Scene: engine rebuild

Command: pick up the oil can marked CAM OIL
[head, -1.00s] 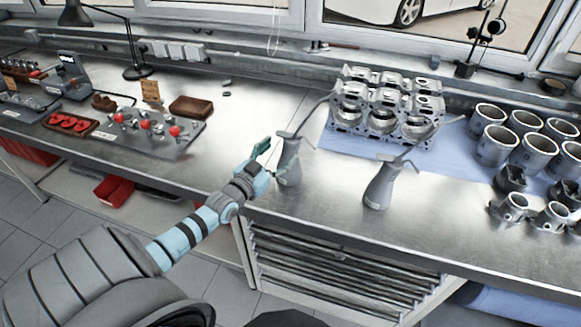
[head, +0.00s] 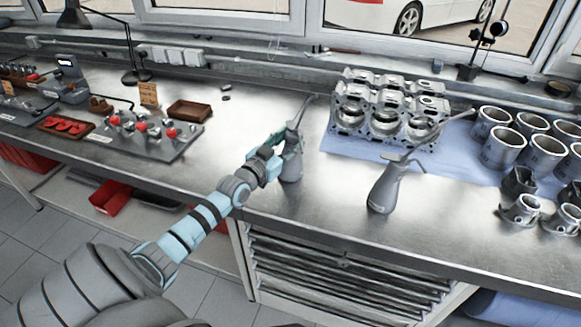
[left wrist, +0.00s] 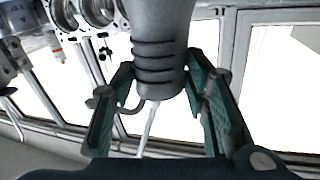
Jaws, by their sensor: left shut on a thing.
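Two grey oil cans with long thin spouts are in the head view. The left can (head: 292,168) is upright at the bench's front part, and my left gripper (head: 279,148) is shut on its upper part. In the left wrist view the can's ribbed grey neck (left wrist: 158,60) is between the two green finger pads of the gripper (left wrist: 163,100); the view is upside down. The right can (head: 384,188) stands apart on the bench, clear of the gripper. No CAM OIL marking is readable on either can. My right gripper is not in view.
The metal bench (head: 240,120) has bare room left of the held can. A cylinder head block (head: 385,110) and several metal cylinders (head: 500,150) stand on a blue cloth (head: 455,155) to the right. A tray of red-topped parts (head: 150,150) lies left.

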